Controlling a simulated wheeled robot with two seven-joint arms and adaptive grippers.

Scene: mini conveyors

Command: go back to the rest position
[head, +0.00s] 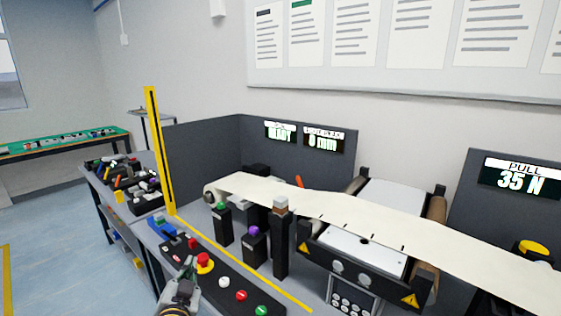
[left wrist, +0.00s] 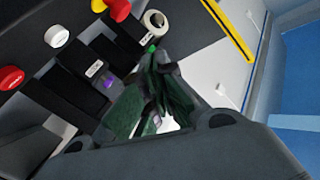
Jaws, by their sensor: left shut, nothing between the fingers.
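My left gripper (head: 182,288) is at the bottom of the head view, over the near left part of the black control panel (head: 232,292). In the left wrist view its dark green fingers (left wrist: 158,88) are together, with nothing seen between them. The panel carries a red mushroom button on a yellow base (head: 205,262), a white button (head: 224,282), a red button (head: 241,295) and a green button (head: 262,310). My right gripper is not in view.
A pale belt (head: 350,212) runs across the conveyor. Black posts with a green knob (head: 221,206) and a purple knob (head: 254,230) stand before it. A tall yellow post (head: 158,150) rises at the left. Another cluttered bench (head: 110,185) stands beyond it.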

